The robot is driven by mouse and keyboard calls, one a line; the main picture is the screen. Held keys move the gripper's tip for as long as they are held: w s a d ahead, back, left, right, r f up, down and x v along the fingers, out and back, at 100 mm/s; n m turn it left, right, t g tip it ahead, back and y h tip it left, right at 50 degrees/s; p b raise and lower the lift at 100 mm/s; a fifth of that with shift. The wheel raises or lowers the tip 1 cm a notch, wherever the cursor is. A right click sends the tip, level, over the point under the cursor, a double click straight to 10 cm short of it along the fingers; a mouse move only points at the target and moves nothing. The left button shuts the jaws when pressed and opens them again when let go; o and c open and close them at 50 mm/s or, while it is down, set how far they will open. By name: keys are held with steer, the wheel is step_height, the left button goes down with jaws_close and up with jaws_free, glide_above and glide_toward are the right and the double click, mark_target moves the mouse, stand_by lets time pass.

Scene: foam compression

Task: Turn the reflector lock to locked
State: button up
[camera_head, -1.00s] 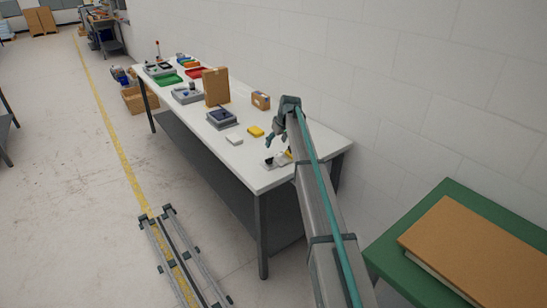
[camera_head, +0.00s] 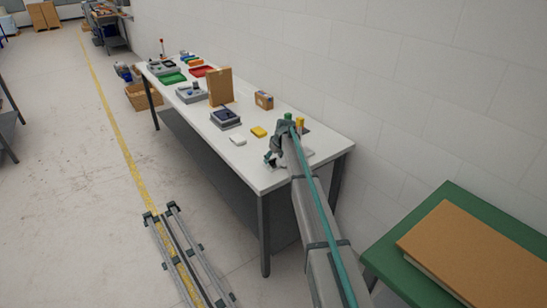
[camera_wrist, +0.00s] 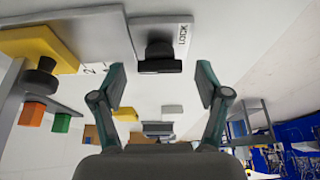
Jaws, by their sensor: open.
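A black knob (camera_wrist: 159,52) stands on a white plate (camera_wrist: 142,30) in the wrist view; "LOCK" is printed beside it. Its dark grip bar lies crosswise in that picture. My gripper (camera_wrist: 160,78) is open, with one teal finger on each side below the knob. The fingers look apart from the knob and hold nothing. In the head view my gripper (camera_head: 271,158) is low over the near end of the white bench (camera_head: 215,145). My arm hides much of the lock there, and its exact setting cannot be told.
A yellow block (camera_wrist: 38,45) with a dark knob, an orange piece (camera_wrist: 32,113) and a green piece (camera_wrist: 61,123) are left of my gripper. Farther along the bench are a yellow pad (camera_head: 258,132), a white block (camera_head: 238,141), a dark-topped device (camera_head: 225,118) and a cardboard box (camera_head: 220,87).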

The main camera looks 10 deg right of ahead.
steer(key=c, duration=1.2)
steer(key=shift+o, duration=0.2)
